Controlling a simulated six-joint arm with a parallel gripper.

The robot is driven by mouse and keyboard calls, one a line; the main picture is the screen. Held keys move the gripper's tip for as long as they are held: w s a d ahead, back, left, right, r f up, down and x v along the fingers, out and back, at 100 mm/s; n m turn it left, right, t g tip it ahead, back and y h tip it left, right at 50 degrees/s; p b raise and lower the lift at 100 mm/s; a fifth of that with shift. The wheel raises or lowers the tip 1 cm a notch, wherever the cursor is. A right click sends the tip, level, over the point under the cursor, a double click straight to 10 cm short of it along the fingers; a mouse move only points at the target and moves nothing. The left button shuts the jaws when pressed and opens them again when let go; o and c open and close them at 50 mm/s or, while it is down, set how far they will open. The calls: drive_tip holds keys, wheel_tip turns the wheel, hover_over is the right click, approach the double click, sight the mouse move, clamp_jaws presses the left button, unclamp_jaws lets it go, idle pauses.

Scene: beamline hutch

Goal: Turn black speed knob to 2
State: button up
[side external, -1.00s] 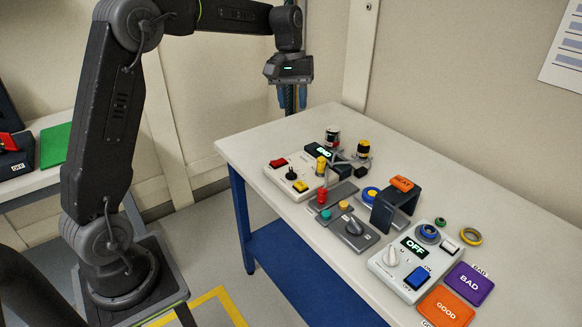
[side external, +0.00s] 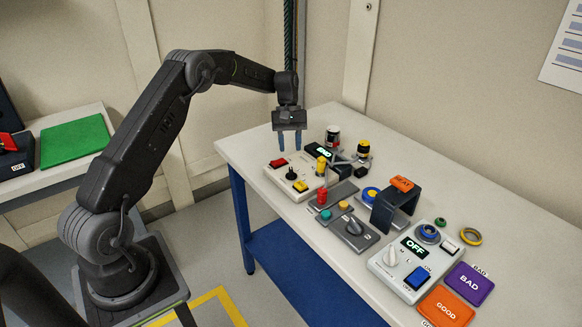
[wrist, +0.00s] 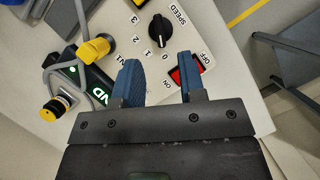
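The black speed knob (side external: 291,174) stands on a white control panel (side external: 275,172) between a red switch and a yellow switch. In the wrist view the knob (wrist: 158,30) has a white line that seems to point near 0 on a printed scale from 0 to 3, beside the word SPEED. My gripper (side external: 289,146) is above the panel with its fingers pointing down. In the wrist view its two blue fingers (wrist: 162,78) are apart with nothing between them, and the knob shows beyond their tips, untouched.
The red switch (wrist: 184,72) lies close to the knob, near one finger in the wrist view. A yellow-topped post (side external: 321,165) and a lit green display (side external: 325,150) stand close by. An orange-topped black bridge (side external: 396,205) stands farther right. The table's left corner is clear.

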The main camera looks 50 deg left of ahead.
sight(291, 170)
drive_tip(key=x, duration=0.7)
drive_tip(key=shift+c, duration=0.5)
clamp_jaws()
